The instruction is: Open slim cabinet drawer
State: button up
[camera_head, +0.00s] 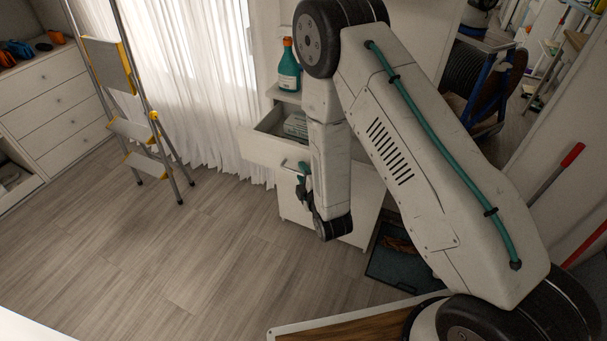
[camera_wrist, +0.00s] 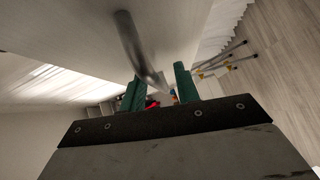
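The slim white cabinet (camera_head: 325,205) stands against the wall beside the curtain, partly hidden behind my arm. Its upper drawer (camera_head: 262,148) sticks out, with its inside and some pale contents showing. A metal bar handle (camera_head: 290,165) is on the drawer front, and it looms large in the wrist view (camera_wrist: 138,48). My gripper (camera_head: 304,172) is at the handle, its tips partly hidden by the arm. In the wrist view its green fingers (camera_wrist: 160,88) are apart, with the bar's end between them and gaps visible on both sides.
A teal bottle (camera_head: 288,68) stands on the shelf above the drawer. A stepladder (camera_head: 128,95) stands at the left before the curtain (camera_head: 190,70). A dark tray (camera_head: 398,262) lies on the floor right of the cabinet. The floor (camera_head: 170,245) in front is clear.

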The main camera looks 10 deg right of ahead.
jog(key=shift+s, duration=0.1)
jog(key=v, duration=0.7)
jog(key=shift+s, duration=0.35)
jog(key=shift+r, duration=0.1)
